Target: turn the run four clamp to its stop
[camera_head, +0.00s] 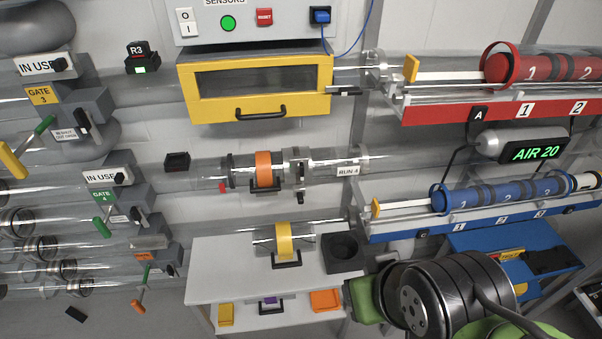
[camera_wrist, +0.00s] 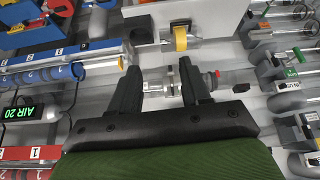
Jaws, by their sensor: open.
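The run four clamp (camera_head: 299,168) is a grey collar on the clear run four tube (camera_head: 330,163), left of the RUN 4 label (camera_head: 348,171). A small dark handle (camera_head: 300,197) hangs below it. An orange-banded carrier (camera_head: 263,169) sits in the tube left of the collar. In the wrist view, which is upside down, my gripper (camera_wrist: 159,66) is open and empty. Its two black fingers point toward the run four tube, and part of the collar (camera_wrist: 171,78) shows between them, nearer the right finger. The right finger hides part of the tube. My fingers do not show in the head view.
A yellow drawer box (camera_head: 255,118) is above the tube. A table (camera_head: 212,262) with a yellow-banded carrier (camera_head: 284,240) and a black cup (camera_head: 342,252) is below. Red (camera_head: 455,108) and blue (camera_head: 400,227) racks stand right. Gate handles (camera_head: 101,228) stick out at left.

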